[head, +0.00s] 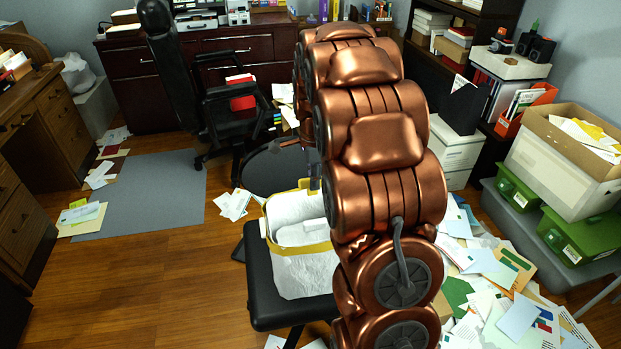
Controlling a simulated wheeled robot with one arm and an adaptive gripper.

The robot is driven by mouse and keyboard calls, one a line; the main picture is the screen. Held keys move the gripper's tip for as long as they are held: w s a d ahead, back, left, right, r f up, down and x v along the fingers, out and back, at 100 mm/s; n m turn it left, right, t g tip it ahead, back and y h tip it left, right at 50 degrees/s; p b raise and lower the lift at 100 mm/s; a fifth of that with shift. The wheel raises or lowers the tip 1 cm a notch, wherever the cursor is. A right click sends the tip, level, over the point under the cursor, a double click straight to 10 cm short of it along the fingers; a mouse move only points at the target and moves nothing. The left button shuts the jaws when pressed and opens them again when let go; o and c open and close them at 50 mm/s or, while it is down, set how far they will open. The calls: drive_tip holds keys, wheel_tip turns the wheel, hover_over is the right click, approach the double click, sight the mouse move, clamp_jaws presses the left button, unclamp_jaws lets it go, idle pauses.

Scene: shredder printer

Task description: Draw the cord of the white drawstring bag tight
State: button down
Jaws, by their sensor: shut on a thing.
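The white drawstring bag (308,275) sits on a black padded seat in the middle of the head view. Its mouth is open at the top and has a yellow band or cord (300,249) around it. The yellow also rises at the far rim, beside my gripper (314,186). My gripper is mostly hidden behind my copper arm; only a small dark part shows at the bag's far edge. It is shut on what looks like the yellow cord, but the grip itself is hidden. My arm also covers the bag's right side.
The black seat (262,290) stands on a wooden floor. Loose papers (510,310) cover the floor at right. An office chair (235,110) and a dark desk (135,65) stand behind. Green bins (575,238) and a box of papers are at right. The left floor is mostly clear.

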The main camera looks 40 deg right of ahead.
drive_tip(key=s+r, duration=0.1)
drive_tip(key=s+a+r, duration=0.1)
drive_tip(key=shift+s+a+r, duration=0.1)
drive_tip(key=shift+s+r, duration=0.1)
drive_tip(key=shift+s, duration=0.2)
drive_tip(key=c, duration=1.1)
unclamp_jaws()
drive_tip(key=shift+f, duration=0.1)
wheel_tip(320, 180, up, 12)
drive_tip(key=shift+r, duration=0.1)
drive_tip(key=s+a+n+p, duration=0.4)
drive_tip(key=s+a+n, duration=0.2)
drive_tip(key=s, duration=0.3)
drive_tip(key=s+a+r+n+g+p, duration=0.1)
drive_tip(key=s+a+n+p, duration=0.2)
drive_tip(key=s+a+n, duration=0.4)
drive_tip(key=s+a+r+n+p, duration=0.1)
drive_tip(key=s+a+n+p, duration=0.3)
drive_tip(key=s+a+n, duration=0.3)
drive_tip(key=shift+s+a+r+n+g+p, duration=0.15)
drive_tip(key=shift+s+n, duration=0.3)
drive_tip(key=shift+s, duration=0.4)
drive_tip(key=shift+s+f+n+g+p, duration=0.1)
drive_tip(key=shift+s+n, duration=0.3)
drive_tip(key=shift+s, duration=0.5)
drive_tip(key=shift+s+a+r+n+g+p, duration=0.15)
drive_tip(key=shift+s+n, duration=0.3)
drive_tip(key=shift+s, duration=0.4)
